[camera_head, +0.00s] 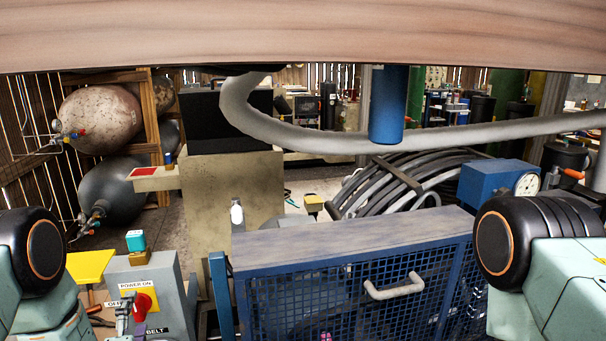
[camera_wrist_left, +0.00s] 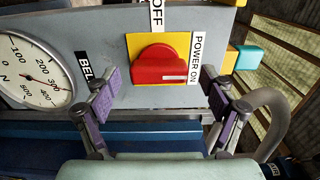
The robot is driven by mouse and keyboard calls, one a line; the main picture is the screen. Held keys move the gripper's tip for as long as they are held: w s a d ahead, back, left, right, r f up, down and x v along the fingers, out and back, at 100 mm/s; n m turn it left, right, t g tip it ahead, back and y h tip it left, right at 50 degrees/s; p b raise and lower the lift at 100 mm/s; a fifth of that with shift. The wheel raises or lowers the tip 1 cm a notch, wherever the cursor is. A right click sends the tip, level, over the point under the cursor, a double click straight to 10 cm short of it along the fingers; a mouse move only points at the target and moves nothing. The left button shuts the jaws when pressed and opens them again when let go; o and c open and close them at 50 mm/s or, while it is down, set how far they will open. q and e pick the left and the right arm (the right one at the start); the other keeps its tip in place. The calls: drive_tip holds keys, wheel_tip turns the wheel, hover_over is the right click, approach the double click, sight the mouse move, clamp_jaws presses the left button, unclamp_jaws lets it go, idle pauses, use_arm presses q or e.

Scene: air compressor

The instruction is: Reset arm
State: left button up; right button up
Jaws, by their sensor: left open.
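The red rotary knob (camera_head: 143,305) sits on a yellow plate on the grey control box (camera_head: 163,275), beside POWER ON and OFF labels. In the left wrist view, the knob (camera_wrist_left: 160,65) has a pale mark on the side towards the POWER ON label (camera_wrist_left: 196,58). My left gripper (camera_head: 125,312) is in front of this box. Its two purple-padded fingers (camera_wrist_left: 163,100) are spread apart, one on each side of the knob, with visible gaps and nothing held. My right gripper is not in view; only my right arm's upper part shows at the right.
A blue mesh guard (camera_head: 350,285) with a pale handle (camera_head: 394,286) stands right of the box. A gauge (camera_wrist_left: 35,72) is beside the knob panel. A thick grey pipe (camera_head: 300,136) and blue cylinder (camera_head: 388,105) cross behind.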

sight(136, 313)
use_arm(q)
drive_tip(key=n+b, duration=0.4)
drive_tip(key=shift+s+f, duration=0.1)
drive_tip(key=shift+f, duration=0.1)
drive_tip(key=n+b, duration=0.5)
drive_tip(key=shift+b, duration=0.35)
drive_tip(key=n+b, duration=0.4)
drive_tip(key=shift+n+b, duration=0.3)
drive_tip(key=shift+b, duration=0.1)
drive_tip(key=n+b, duration=0.4)
drive_tip(key=b, duration=0.1)
drive_tip(key=shift+n, duration=0.3)
drive_tip(key=p+v, duration=0.1)
drive_tip(key=v, duration=0.3)
drive_tip(key=shift+s+r, duration=0.2)
drive_tip(key=shift+s, duration=0.1)
drive_tip(key=shift+s+d+p, duration=0.1)
drive_tip(key=shift+s+p, duration=0.1)
drive_tip(key=shift+p, duration=0.1)
drive_tip(key=shift+f, duration=0.15)
